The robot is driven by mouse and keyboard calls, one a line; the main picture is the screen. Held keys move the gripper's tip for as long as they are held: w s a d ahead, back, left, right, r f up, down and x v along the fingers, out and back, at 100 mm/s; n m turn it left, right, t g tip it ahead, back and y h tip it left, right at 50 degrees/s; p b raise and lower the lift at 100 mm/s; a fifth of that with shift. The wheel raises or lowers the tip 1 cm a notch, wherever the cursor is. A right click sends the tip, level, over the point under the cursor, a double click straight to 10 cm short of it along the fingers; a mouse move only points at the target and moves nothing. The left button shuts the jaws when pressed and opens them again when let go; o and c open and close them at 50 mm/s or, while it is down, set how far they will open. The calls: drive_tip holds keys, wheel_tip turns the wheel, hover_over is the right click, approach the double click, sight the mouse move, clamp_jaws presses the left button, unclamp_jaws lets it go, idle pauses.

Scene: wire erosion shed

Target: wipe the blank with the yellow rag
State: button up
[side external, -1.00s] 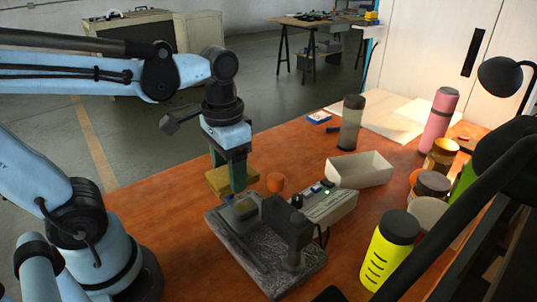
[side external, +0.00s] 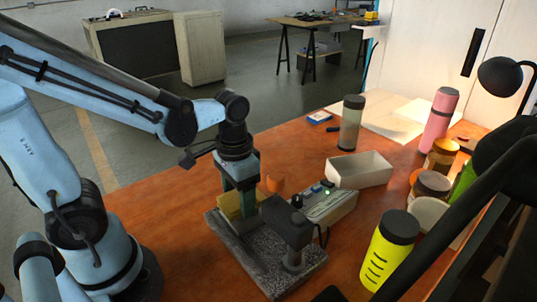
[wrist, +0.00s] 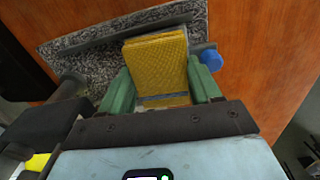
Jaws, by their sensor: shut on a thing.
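My gripper (side external: 240,190) has its green fingers shut on the yellow rag (side external: 229,205), low over the left part of the speckled grey stone base (side external: 257,266). In the wrist view the rag (wrist: 157,60) is a folded, textured pad between the two fingertips (wrist: 162,82). The blank, a small grey block on the base, is hidden now behind the rag and fingers. I cannot tell whether the rag touches it. A grey strip shows under the rag's near edge in the wrist view, but I cannot tell what it is.
A dark post with an arm (side external: 290,235) stands on the base, close right of my gripper. Bottles and jars line the right side. The front left tabletop is clear.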

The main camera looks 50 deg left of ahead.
drive_tip(key=shift+w+f, duration=0.3)
drive_tip(key=shift+w, duration=0.2)
drive_tip(key=shift+w+d, duration=0.1)
drive_tip(key=shift+w, duration=0.95)
drive_tip(key=shift+s, duration=2.4)
drive_tip(key=shift+r, duration=4.1)
drive_tip(key=shift+f, duration=0.1)
drive_tip(key=shift+w+f, duration=0.1)
drive_tip(key=shift+f, duration=2.95)
drive_tip(key=shift+f, duration=1)
drive_tip(key=shift+w, duration=0.1)
